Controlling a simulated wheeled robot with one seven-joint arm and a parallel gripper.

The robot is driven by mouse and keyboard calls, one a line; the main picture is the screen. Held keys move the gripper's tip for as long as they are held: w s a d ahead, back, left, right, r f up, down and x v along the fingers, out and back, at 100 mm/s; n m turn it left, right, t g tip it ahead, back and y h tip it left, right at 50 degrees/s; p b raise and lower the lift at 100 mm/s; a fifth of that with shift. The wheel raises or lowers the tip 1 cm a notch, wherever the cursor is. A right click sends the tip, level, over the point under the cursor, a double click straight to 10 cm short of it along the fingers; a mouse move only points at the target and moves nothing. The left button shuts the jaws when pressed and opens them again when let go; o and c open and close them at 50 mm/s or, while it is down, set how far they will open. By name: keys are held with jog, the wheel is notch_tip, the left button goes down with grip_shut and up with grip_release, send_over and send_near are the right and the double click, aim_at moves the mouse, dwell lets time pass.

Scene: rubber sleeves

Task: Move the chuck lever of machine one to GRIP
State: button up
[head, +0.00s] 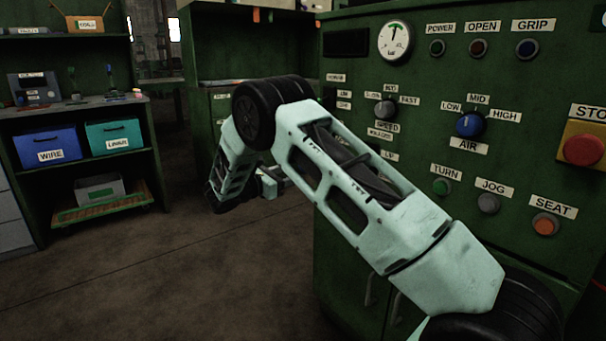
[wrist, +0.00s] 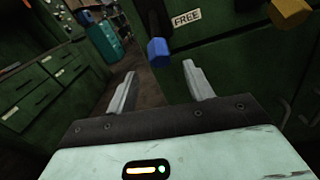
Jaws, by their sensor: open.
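In the wrist view my gripper (wrist: 159,70) is open, its two pale fingers apart with nothing between them. A blue block-shaped knob (wrist: 157,51) shows just beyond the fingertips, roughly in line with the gap. A white FREE label (wrist: 186,18) is on the green panel right of this knob. An orange-yellow knob (wrist: 290,13) is at the top right. No GRIP label shows in the wrist view, and I cannot tell for sure which knob is the chuck lever. In the head view my arm hides part of the machine front, and the gripper is mostly hidden.
The green machine panel (head: 460,75) carries a gauge, buttons, a blue AIR knob (head: 470,124) and a red stop button (head: 583,150). A shelf with a blue WIRE bin (head: 48,146) and a teal bin (head: 114,137) stands left. The floor between is clear.

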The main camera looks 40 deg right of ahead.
jog(key=d+b, duration=0.1)
jog(key=d, duration=0.5)
jog(key=shift+c, duration=0.3)
grip_shut()
jog(key=shift+r, duration=0.15)
